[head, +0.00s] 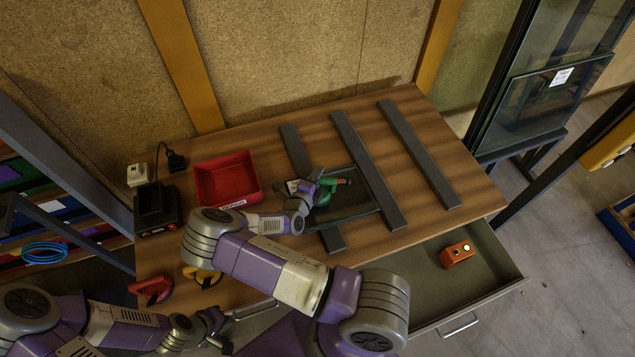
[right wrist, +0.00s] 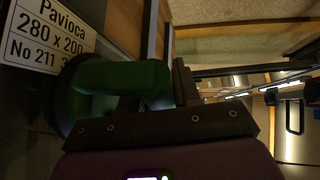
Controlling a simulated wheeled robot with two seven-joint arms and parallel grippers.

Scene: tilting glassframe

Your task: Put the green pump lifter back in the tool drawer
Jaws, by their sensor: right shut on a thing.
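The green pump lifter (head: 325,192) is at a small glass pane (head: 352,199) that lies across the dark bars on the workbench. My right gripper (head: 312,190) is shut on the lifter. In the right wrist view the green lifter (right wrist: 123,78) fills the space at the jaws, beside a white printed label (right wrist: 48,38). Whether its cup touches the glass is hidden. The tool drawer (head: 425,292) is pulled open at the bench's front right, with an orange tool (head: 457,254) inside. My left gripper (head: 221,330) appears open and empty in front of the bench.
A red bin (head: 227,181) and a black charger (head: 156,211) stand at the back left. A red lifter (head: 151,290) and a yellow lifter (head: 203,276) lie at the front left. Dark bars (head: 418,152) cross the bench's right half. Much of the drawer floor is bare.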

